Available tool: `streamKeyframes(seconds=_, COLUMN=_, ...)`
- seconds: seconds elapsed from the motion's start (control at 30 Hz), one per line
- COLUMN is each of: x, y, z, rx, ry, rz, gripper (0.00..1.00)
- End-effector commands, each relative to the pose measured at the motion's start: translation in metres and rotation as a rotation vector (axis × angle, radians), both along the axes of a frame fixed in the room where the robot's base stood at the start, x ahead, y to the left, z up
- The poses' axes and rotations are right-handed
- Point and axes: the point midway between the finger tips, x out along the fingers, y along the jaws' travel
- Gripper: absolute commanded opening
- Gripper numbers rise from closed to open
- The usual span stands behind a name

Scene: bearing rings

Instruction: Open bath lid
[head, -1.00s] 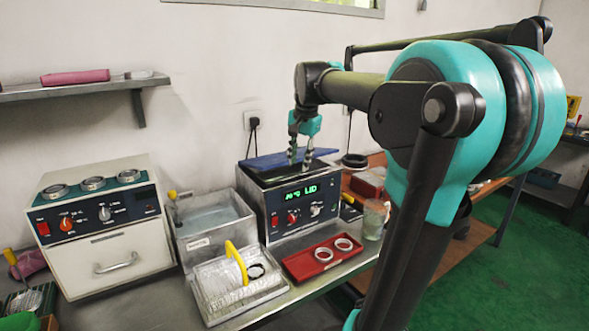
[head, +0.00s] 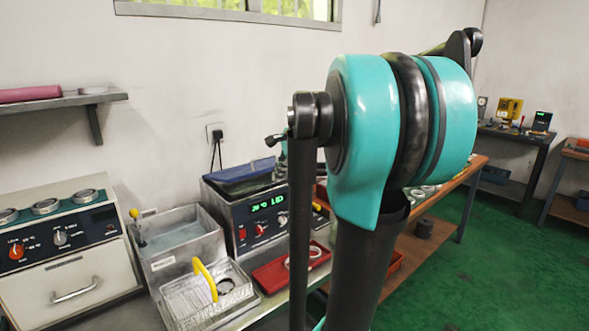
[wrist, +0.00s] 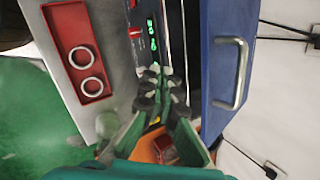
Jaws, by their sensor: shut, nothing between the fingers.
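The bath (head: 262,217) is a metal box with a dark front panel, a green lit display and knobs. Its blue lid (head: 237,178) shows at the top of the box; how far it is raised I cannot tell. In the wrist view the lid (wrist: 222,60) is on the right, with a silver bar handle (wrist: 240,75) on it. My gripper (wrist: 164,82) is shut and empty, near the bath's front panel and left of the lid, apart from the handle. In the head view my arm hides most of the gripper.
A red tray (head: 280,270) with two pale rings stands before the bath. Left of it are an open water tank (head: 180,235), a wire-basket tray (head: 215,295) with a yellow handle, and a white oven-like unit (head: 65,260). A wall socket (head: 215,133) with cables is behind.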

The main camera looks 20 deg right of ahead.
Motion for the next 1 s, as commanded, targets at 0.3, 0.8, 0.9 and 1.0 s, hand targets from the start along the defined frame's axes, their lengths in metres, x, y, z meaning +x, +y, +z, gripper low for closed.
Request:
streamKeyframes(seconds=0.3, x=0.022, y=-0.103, z=0.017, rx=0.609, ry=-0.054, rz=-0.752, gripper=0.00)
streamKeyframes(seconds=0.8, x=0.045, y=-0.131, z=0.014, rx=0.840, ry=-0.067, rz=-0.965, gripper=0.00)
streamKeyframes(seconds=0.9, x=0.059, y=-0.126, z=0.004, rx=0.838, ry=-0.067, rz=-0.965, gripper=0.00)
streamKeyframes(seconds=1.0, x=0.073, y=-0.121, z=-0.006, rx=0.838, ry=-0.067, rz=-0.965, gripper=0.00)
